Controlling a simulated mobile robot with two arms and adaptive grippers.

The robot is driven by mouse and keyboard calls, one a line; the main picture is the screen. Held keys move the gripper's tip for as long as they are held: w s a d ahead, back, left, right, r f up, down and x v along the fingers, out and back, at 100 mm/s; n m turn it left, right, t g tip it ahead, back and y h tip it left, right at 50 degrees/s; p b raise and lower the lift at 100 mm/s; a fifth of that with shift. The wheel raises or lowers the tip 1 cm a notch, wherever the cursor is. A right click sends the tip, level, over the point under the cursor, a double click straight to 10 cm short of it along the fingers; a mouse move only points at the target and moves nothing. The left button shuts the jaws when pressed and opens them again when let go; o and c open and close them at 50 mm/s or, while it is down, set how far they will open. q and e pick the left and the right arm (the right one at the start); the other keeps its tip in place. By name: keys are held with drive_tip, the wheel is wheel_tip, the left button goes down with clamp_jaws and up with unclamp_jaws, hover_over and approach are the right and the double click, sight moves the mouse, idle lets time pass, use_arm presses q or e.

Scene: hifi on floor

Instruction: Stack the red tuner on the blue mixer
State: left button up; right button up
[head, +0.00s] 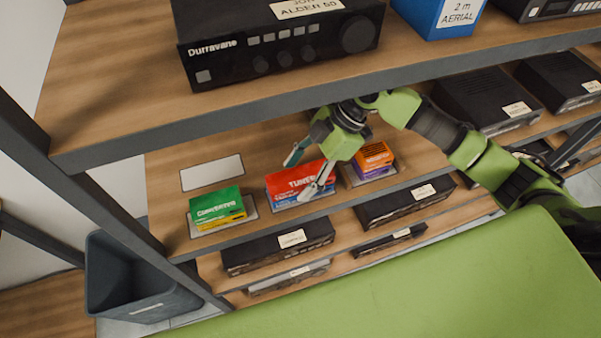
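The red tuner (294,178) lies on top of the blue mixer (287,205) on the middle shelf. Only a thin blue strip of the mixer shows below the tuner. My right gripper (304,171) reaches down from the right with its fingers spread wide. One finger is at the tuner's back edge and the other is in front of its front face. I cannot tell whether either finger touches it. My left gripper is not in view.
A green box on a yellow one (217,207) stands left, and an orange box on a purple one (374,158) stands right. An empty white rectangle (212,172) lies behind the green box. The upper shelf edge (270,110) overhangs close above. A grey bin (135,285) stands lower left.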

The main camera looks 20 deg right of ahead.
drive_tip(key=shift+d+r, duration=0.3)
drive_tip(key=shift+r, duration=0.1)
drive_tip(key=shift+w+d+r, duration=0.1)
drive_tip(key=shift+d+r, duration=0.75)
drive_tip(key=shift+d, duration=0.25)
drive_tip(key=d, duration=1.1)
drive_tip(key=shift+w, duration=0.1)
drive_tip(key=shift+r, duration=0.15)
drive_tip(key=shift+r+p, duration=0.7)
drive_tip(key=shift+p, duration=0.15)
drive_tip(key=shift+w+r, duration=0.1)
drive_tip(key=shift+r, duration=0.05)
